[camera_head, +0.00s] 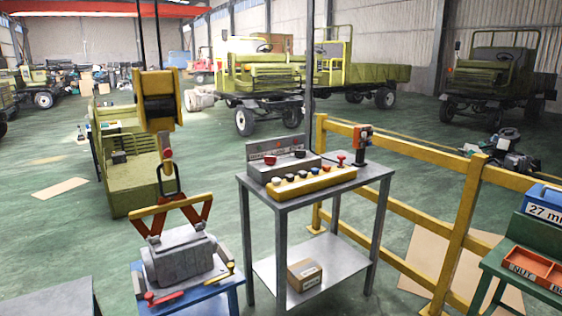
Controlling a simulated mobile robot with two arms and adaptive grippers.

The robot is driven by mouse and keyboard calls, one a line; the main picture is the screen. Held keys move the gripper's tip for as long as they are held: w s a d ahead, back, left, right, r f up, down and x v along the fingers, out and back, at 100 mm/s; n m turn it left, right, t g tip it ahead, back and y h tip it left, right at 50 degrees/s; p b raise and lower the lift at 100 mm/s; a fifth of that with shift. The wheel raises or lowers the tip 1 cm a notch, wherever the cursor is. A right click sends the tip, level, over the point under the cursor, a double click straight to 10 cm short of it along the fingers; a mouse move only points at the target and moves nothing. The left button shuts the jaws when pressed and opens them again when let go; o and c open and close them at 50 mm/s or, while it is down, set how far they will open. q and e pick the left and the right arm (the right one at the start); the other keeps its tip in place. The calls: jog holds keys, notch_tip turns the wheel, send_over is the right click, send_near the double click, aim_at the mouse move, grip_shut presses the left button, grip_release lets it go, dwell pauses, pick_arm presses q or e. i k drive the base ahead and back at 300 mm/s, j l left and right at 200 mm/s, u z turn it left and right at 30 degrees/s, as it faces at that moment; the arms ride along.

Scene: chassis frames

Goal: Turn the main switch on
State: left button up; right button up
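A grey metal table (352,178) stands in the middle of the view. On it is a control unit with a grey sloped box (262,173) carrying a red and a dark knob. In front of the box lies a yellow button strip (310,183) with several coloured buttons. A red-topped knob (341,159) stands at the strip's right end. A small orange and dark upright device (363,142) stands at the table's right rear. No label marks the main switch, and I cannot tell its position. Neither of my grippers is in view.
A yellow railing (459,240) runs behind and right of the table. A hoist hook (167,180) hangs at left over a grey engine block (183,262) on a blue stand. A green bench (528,262) with an orange tray (535,264) is at right. A carton (304,274) sits on the lower shelf.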

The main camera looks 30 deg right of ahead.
aim_at(269, 160)
jog(key=i+l, duration=0.3)
jog(key=l, duration=0.2)
jog(key=i+l, duration=0.3)
jog(key=l, duration=0.15)
jog(key=i+l, duration=0.35)
jog(key=l, duration=0.15)
jog(key=i+l, duration=0.3)
jog(key=l, duration=0.15)
